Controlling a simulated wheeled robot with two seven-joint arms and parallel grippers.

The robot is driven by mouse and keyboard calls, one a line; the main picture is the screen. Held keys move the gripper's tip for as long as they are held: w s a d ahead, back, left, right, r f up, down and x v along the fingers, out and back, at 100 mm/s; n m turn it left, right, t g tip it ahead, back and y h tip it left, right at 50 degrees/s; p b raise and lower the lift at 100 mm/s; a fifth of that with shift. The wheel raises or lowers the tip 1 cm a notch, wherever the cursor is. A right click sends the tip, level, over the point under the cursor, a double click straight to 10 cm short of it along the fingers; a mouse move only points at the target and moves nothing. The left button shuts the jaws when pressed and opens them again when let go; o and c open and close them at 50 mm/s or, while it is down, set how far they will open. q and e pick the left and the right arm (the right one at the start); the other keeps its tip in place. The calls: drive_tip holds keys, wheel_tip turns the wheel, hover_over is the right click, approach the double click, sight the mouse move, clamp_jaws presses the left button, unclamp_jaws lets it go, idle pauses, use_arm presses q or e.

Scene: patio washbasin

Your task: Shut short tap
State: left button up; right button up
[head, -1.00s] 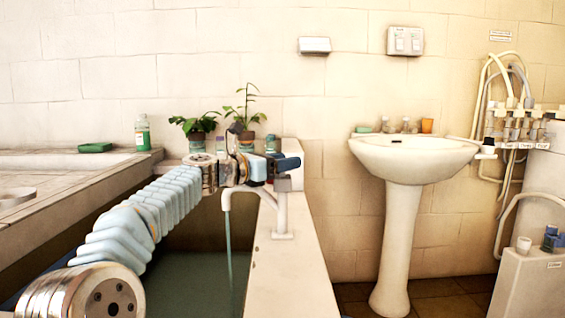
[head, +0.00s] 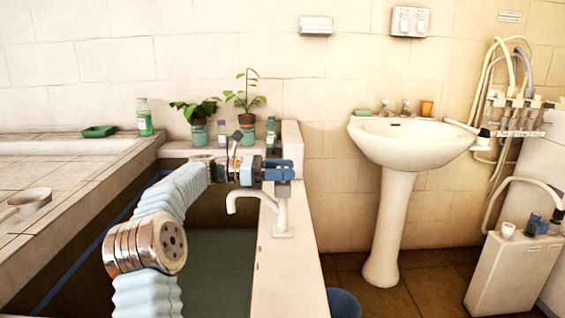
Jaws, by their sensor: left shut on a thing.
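The short tap (head: 281,217) stands on the pale ledge at the right side of the water trough, its curved spout reaching left over the water. No stream falls from the spout. My left gripper (head: 284,172) is at the top of the tap, its blue fingers shut around the tap's top. The handle itself is hidden by the fingers, so its angle cannot be told. My right gripper is not in view.
The trough (head: 215,265) holds greenish water. Potted plants (head: 247,104) and bottles stand behind my wrist. A white pedestal basin (head: 398,150) is to the right, and a blue bucket (head: 343,303) sits on the floor beside the trough.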

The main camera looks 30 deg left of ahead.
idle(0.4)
use_arm(q)
drive_tip(key=o, duration=1)
drive_tip(key=shift+c, duration=0.2)
drive_tip(key=v, duration=1.3)
drive_tip(key=shift+f, duration=0.15)
drive_tip(key=shift+s+a, duration=0.15)
drive_tip(key=shift+a, duration=0.2)
